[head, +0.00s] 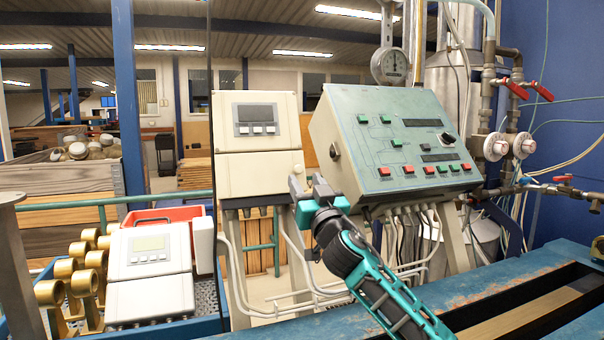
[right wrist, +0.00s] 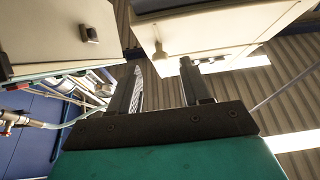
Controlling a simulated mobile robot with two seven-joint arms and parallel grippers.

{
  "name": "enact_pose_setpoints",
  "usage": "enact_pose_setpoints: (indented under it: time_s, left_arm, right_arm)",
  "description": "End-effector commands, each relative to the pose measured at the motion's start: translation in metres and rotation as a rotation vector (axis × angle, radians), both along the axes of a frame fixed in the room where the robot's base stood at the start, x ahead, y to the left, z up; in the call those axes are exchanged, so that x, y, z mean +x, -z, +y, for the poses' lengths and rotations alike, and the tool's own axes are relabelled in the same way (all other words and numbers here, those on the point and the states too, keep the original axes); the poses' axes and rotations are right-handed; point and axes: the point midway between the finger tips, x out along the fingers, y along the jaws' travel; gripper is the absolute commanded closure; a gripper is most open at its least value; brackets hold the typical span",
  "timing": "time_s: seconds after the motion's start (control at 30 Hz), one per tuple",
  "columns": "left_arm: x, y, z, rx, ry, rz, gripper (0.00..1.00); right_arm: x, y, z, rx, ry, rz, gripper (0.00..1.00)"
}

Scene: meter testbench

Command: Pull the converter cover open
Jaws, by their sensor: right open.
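The converter (head: 258,120) is a cream box with a grey display and several buttons on its upper part. Its plain lower cover (head: 255,175) looks shut and has a small knob at the right edge. My right gripper (head: 308,187) is open, just beside the cover's lower right edge. In the right wrist view the cream box (right wrist: 215,30) is above my fingers, and its small knob (right wrist: 160,56) appears between the two fingertips (right wrist: 160,75). I cannot tell whether the fingers touch it; the jaws look empty. My left gripper is not in view.
A teal-fronted control panel (head: 400,145) stands close to the right of the gripper. A second cream meter (head: 150,270) sits at lower left by brass fittings (head: 80,270). A blue bench rail (head: 490,295) lies in front at right.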

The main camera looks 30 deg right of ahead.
Motion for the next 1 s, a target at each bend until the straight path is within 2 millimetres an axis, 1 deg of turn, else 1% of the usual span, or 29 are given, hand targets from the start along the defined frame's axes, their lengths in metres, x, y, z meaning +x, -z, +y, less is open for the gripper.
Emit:
enact_pose_setpoints:
  time_s: [0.03, 0.1, 0.23, 0.4, 0.63, 1.0]
  left_arm:
    - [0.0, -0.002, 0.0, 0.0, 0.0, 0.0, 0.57]
    - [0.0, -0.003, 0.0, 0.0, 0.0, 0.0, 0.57]
    - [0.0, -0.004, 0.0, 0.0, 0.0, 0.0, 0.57]
    - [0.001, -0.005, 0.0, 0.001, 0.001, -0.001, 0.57]
    - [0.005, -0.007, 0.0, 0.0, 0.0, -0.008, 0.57]
    - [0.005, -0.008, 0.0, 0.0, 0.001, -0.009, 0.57]
  right_arm:
    - [0.007, -0.005, -0.002, 0.0, 0.002, -0.001, 0.52]
    - [0.015, -0.008, -0.004, 0.002, 0.001, 0.0, 0.52]
    - [0.024, -0.011, -0.006, 0.0, 0.001, 0.0, 0.52]
    - [0.029, -0.012, -0.007, 0.001, 0.0, 0.0, 0.52]
    - [0.029, -0.012, -0.007, 0.001, 0.0, 0.001, 0.52]
    - [0.029, -0.012, -0.007, 0.001, 0.0, 0.001, 0.88]
